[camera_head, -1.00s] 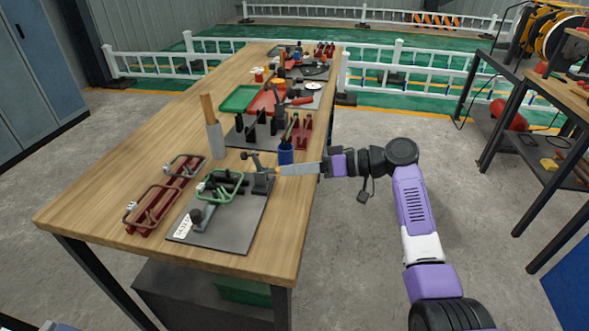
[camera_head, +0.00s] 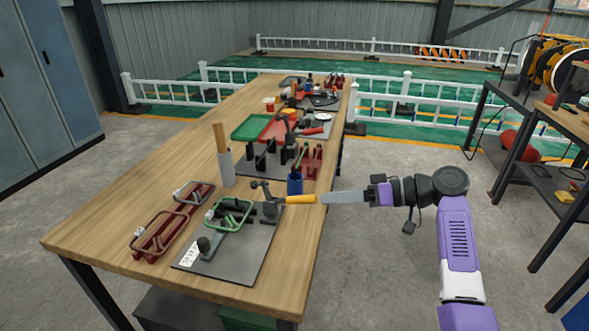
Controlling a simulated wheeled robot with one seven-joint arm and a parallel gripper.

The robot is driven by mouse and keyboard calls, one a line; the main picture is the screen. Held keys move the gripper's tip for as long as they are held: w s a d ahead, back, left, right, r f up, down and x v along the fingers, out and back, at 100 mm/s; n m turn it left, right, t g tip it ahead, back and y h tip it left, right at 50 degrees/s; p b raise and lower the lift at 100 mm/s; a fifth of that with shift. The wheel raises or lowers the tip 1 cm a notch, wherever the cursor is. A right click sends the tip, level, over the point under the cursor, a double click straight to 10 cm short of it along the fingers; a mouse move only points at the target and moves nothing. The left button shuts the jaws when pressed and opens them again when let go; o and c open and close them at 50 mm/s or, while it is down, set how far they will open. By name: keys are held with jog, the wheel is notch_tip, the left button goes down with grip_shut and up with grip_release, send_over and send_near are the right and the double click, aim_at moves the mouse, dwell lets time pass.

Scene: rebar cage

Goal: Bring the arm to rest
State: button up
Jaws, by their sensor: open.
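My gripper (camera_head: 323,198) is at the end of my purple and black arm, over the right edge of the wooden table (camera_head: 110,225). It is seen from the side, with its grey fingers pointing left. It is open, though the gap between the fingers does not show. A yellow handle (camera_head: 300,199) of a tool lies just left of the fingertips, by a dark fixture (camera_head: 268,210) on a grey plate (camera_head: 232,262). I cannot tell whether the fingertips touch the handle. My arm is stretched out to the left from the right side of the picture.
A blue cup (camera_head: 295,184) stands just behind the yellow handle. Trays and more tools fill the table's far end. Open floor (camera_head: 385,270) lies right of the table; another bench stands at far right.

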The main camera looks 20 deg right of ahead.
jog(key=shift+w, duration=0.1)
jog(key=w+d+m+t+h, duration=0.5)
jog(key=d+m+h, duration=0.1)
jog(key=d, duration=0.1)
jog(key=s+f+m+t+h, duration=0.3)
jog(key=s+f+m+h, duration=0.1)
jog(key=s+f+h, duration=0.5)
jog(key=s+a+r+n+y, duration=0.1)
jog(key=s+a, duration=0.5)
jog(key=s, duration=0.8)
jog(key=s+a+r+n+g+y+p, duration=0.1)
jog(key=s+a+n, duration=0.2)
jog(key=s, duration=1.1)
jog(key=s+a+n+p, duration=0.1)
jog(key=s+a, duration=0.8)
jog(key=s, duration=0.5)
jog(key=shift+r+n+g+y, duration=0.4)
